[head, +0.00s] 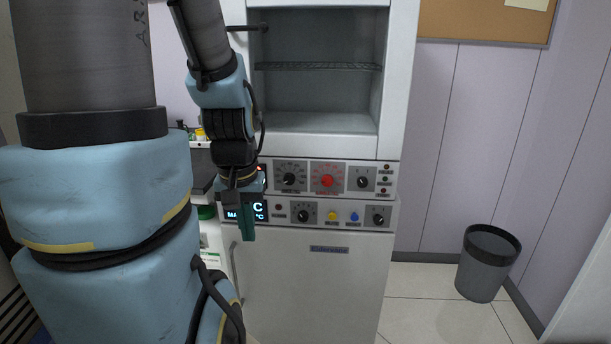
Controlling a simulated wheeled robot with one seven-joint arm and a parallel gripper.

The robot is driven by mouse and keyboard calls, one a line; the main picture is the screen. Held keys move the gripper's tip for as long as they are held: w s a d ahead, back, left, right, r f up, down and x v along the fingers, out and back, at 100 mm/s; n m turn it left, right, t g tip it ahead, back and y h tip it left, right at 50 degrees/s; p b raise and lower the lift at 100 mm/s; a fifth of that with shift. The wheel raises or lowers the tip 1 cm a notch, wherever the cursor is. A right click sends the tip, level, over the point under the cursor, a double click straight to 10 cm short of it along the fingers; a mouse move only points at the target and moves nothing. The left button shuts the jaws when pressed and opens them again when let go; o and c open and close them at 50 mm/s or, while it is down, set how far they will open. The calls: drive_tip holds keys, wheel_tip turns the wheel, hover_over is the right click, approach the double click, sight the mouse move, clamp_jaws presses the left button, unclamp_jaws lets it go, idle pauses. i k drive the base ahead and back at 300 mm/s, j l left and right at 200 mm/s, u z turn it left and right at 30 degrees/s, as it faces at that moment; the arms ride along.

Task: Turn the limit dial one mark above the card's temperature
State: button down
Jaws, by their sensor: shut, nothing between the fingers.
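A white cabinet holds two rows of controls. The upper row has a black dial (289,179), a red dial (327,181) and a smaller black dial (362,182). The lower row has a black dial (304,215) and another black dial (378,219). The labels are too small to read, so I cannot tell which is the limit dial. A card with a temperature cannot be made out. My gripper (246,236) is shut and empty, pointing down in front of the panel's left end. It partly covers a lit display (260,210) showing "C" and "°C".
A yellow button (332,216) and a blue button (354,217) sit between the lower dials. Above is an open chamber with a wire shelf (318,66). A grey bin (487,264) stands on the right floor. A corkboard (470,22) bears a pale paper.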

sight(327, 181)
drive_tip(key=u, duration=0.95)
drive_tip(key=i+j+u, duration=0.1)
drive_tip(key=i+u, duration=0.65)
drive_tip(key=i+l+u, duration=0.1)
drive_tip(key=i+u, duration=0.25)
drive_tip(key=l, duration=0.4)
drive_tip(key=i+l, duration=0.1)
drive_tip(key=l, duration=0.35)
